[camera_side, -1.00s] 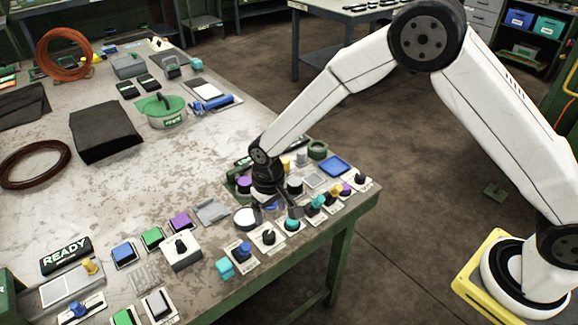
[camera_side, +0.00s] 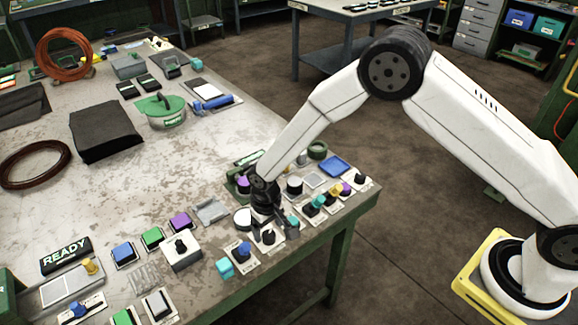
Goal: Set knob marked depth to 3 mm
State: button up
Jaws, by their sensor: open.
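Several knobs on small white plates stand in a row along the table's near right edge. Their labels are too small to read, so I cannot tell which one is marked depth. A black knob (camera_side: 268,238) is just below my gripper (camera_side: 271,226). A blue knob (camera_side: 243,250) is to its left and a teal knob (camera_side: 317,201) to its right. My gripper is open and points down, low over the row. I cannot tell whether its fingers touch a knob. It partly hides the plates behind it.
Free table surface (camera_side: 160,190) spreads to the left. A READY sign (camera_side: 66,256) stands front left.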

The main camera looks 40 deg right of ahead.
aim_at(269, 237)
jog(key=shift+f, duration=1.15)
grip_shut()
